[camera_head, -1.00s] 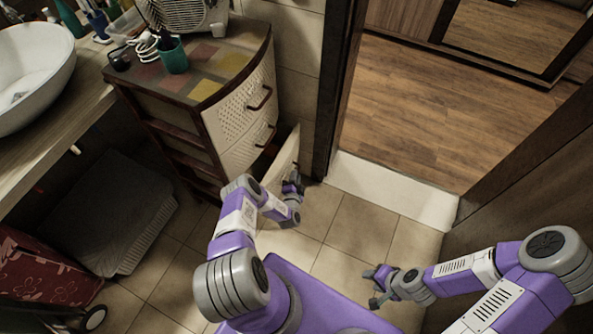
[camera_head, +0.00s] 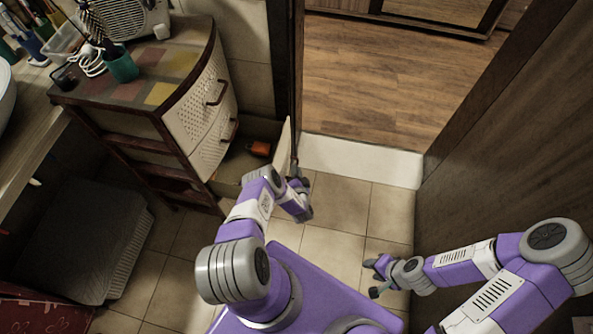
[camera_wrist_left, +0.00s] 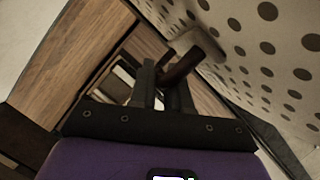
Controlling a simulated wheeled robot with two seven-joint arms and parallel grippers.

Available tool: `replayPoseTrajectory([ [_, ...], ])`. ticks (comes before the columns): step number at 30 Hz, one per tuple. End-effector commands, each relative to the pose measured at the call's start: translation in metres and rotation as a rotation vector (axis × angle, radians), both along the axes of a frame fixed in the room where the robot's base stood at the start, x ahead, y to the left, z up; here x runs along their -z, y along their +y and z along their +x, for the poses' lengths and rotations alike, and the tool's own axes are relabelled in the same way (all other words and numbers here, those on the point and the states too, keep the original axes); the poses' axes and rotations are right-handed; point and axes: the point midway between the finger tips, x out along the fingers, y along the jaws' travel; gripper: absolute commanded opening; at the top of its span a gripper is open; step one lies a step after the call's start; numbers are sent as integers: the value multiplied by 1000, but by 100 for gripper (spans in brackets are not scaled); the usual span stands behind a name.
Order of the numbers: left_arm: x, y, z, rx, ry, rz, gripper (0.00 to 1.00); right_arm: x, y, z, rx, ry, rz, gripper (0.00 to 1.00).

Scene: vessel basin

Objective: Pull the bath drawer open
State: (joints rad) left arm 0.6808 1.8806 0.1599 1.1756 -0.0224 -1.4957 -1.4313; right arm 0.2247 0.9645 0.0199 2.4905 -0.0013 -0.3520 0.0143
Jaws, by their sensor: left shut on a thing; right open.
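The drawer cabinet (camera_head: 175,110) has cream perforated fronts and stands at the left in the head view. Its lowest drawer (camera_head: 285,147) is pulled out, with its front panel seen nearly edge-on and part of its inside showing. My left gripper (camera_head: 296,168) is at the outer side of that front, partly hidden behind my arm. In the left wrist view its fingers (camera_wrist_left: 166,92) are shut on the dark drawer handle (camera_wrist_left: 188,64), beside the dotted front panel. My right gripper (camera_head: 376,279) is open and empty above the floor tiles.
An orange object (camera_head: 259,148) lies in the open drawer. The two upper drawers (camera_head: 208,108) are shut. A teal cup (camera_head: 121,65) and other items stand on the cabinet top. A doorway with a white sill (camera_head: 360,160) is beyond. Tiled floor (camera_head: 335,200) is clear in front.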

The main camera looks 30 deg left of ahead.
Motion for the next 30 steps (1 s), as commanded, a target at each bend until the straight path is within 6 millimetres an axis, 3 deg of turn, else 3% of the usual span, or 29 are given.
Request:
replayPoseTrajectory([
  [5,0,0,1,0,-1,1,0,0,0,0,0,0,0,43],
  [6,-1,0,1,0,-1,1,20,0,0,0,0,0,0,43],
  [10,0,0,1,2,-1,0,38,0,0,0,0,0,0,43],
  [20,-2,-4,-3,2,1,0,38,-3,0,0,0,0,0,43],
  [30,-15,-36,-43,3,1,-1,38,-26,0,0,0,0,0,43],
])
